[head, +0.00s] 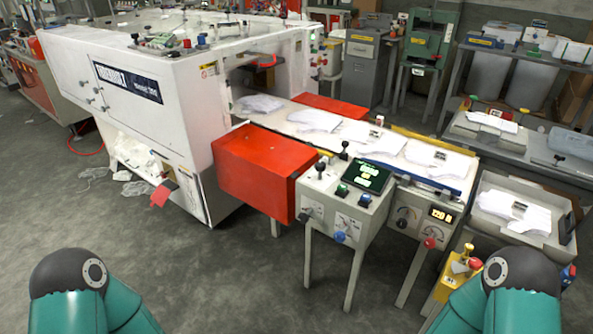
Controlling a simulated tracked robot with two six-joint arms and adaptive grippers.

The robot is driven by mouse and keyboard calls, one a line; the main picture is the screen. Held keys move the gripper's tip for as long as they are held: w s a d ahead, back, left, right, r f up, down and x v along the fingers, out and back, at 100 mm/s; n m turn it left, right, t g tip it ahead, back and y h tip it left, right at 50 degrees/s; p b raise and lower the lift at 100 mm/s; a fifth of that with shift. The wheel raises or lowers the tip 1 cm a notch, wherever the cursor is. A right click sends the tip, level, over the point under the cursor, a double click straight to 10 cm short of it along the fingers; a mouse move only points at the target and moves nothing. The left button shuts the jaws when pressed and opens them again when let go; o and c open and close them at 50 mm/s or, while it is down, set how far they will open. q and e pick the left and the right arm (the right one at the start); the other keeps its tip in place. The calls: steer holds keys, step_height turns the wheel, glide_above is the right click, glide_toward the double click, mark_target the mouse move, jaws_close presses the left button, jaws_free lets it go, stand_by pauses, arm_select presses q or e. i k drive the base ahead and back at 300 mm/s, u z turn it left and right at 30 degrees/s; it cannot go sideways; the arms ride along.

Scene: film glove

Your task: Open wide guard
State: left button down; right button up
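A large white machine (150,110) with a dark label plate stands at the left and centre. A red box-shaped cover (262,172) sits at its front, beside the conveyor; a smaller red panel (328,104) lies on the conveyor's far side. I cannot tell for sure which part is the wide guard. Only teal and black links of my two arms show at the bottom corners; neither gripper is in view.
A conveyor (290,119) carries several white film gloves. A control console (345,200) with a screen, joystick and buttons stands in front of it. A grey bin (520,215) of gloves and a yellow post (456,270) stand at the right. The floor (215,280) in front is clear.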

mark_target(287, 154)
steer(key=i, duration=0.9)
